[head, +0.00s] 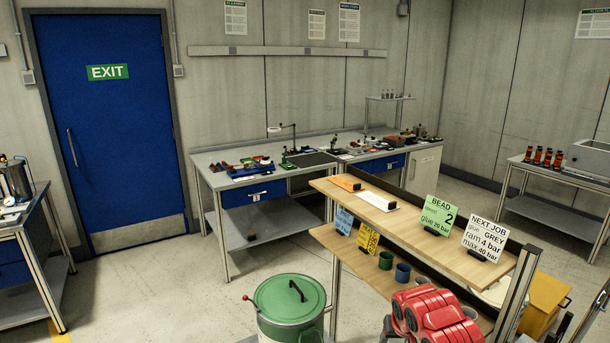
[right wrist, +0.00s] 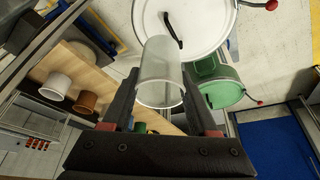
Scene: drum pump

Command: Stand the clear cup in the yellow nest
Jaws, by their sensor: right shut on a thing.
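The clear cup (right wrist: 162,62) is between the fingers of my right gripper (right wrist: 158,88) in the right wrist view. The gripper is shut on it, with the cup's rim towards the camera. The cup and this gripper cannot be made out in the head view. I cannot make out the yellow nest in either view. My left gripper is not in view.
A green-lidded drum (head: 290,305) stands on the floor left of a wooden two-level bench (head: 400,222) with sign cards. A green cup (head: 386,260) and a blue cup (head: 403,272) stand on its lower level. White (right wrist: 56,86) and brown (right wrist: 86,102) cups show in the wrist view.

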